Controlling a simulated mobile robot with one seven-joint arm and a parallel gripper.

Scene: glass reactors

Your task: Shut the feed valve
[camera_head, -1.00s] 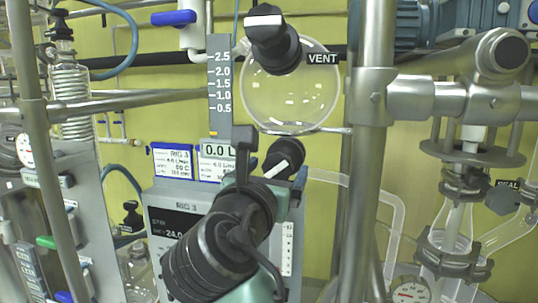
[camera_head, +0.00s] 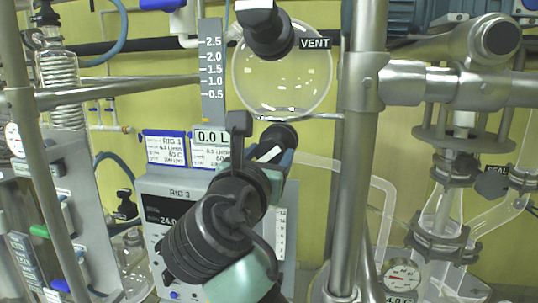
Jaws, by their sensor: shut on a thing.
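A round glass feed vessel (camera_head: 282,82) hangs at the upper middle. Below it sits a black valve knob (camera_head: 281,137) with a white pointer bar, which I take for the feed valve. The bar is tilted, rising to the right. My gripper (camera_head: 266,152) reaches up from below and is shut on this knob. One dark finger stands to the left of the knob. The other finger and the contact are partly hidden by my wrist. The display (camera_head: 212,135) beside the knob reads 0.0 L.
A black vent knob (camera_head: 268,32) is above the vessel. A steel post (camera_head: 355,160) stands close on the right, with a clamped bar and glassware beyond. The RIG 3 control box (camera_head: 158,205) is behind my wrist. A coiled condenser (camera_head: 64,85) and rails are on the left.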

